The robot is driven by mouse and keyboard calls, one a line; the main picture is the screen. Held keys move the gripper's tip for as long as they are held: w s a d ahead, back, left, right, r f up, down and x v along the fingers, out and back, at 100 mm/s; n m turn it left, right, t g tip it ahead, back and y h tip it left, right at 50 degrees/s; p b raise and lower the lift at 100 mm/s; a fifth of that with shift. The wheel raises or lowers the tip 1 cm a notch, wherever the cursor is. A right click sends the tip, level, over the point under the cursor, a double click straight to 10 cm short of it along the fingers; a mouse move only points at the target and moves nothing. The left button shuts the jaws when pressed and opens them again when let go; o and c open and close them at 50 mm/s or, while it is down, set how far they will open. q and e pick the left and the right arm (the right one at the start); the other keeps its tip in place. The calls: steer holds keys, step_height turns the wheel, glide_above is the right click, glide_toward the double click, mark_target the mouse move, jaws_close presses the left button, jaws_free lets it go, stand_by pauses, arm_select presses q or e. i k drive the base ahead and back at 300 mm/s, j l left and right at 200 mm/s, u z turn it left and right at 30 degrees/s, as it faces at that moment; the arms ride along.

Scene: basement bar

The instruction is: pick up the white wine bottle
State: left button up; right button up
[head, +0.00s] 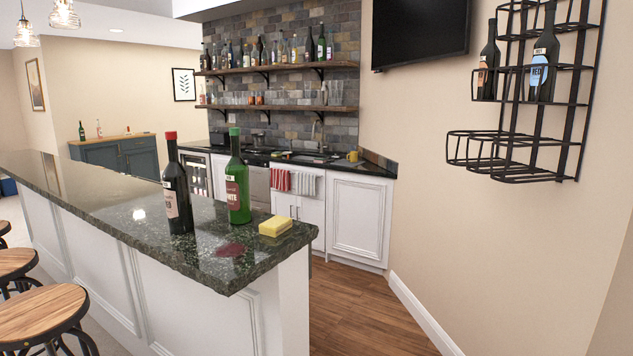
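The white wine bottle (238,182) is green glass with a green top and a dark red label that reads "WHITE". It stands upright near the end of the dark granite bar counter (110,200). A dark bottle with a red top (176,190) stands upright to its left, a little nearer to me, with a small gap between them. A yellow sponge (275,226) lies to the right of the green bottle. Neither of my grippers shows in the head view.
A dark red spill (230,249) marks the counter in front of the bottles. Wooden stools (40,312) stand along the near left side. A black wall rack (530,140) with dark bottles hangs at right. Wood floor (360,310) is clear right of the bar.

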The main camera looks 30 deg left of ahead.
mark_target(237, 177)
steer(key=i+l+u, duration=0.1)
steer(key=i+u, duration=0.15)
steer(key=i, duration=0.2)
steer(key=i+l+u, duration=0.25)
steer(key=i, duration=0.2)
steer(key=i+l+u, duration=0.25)
steer(key=i, duration=0.2)
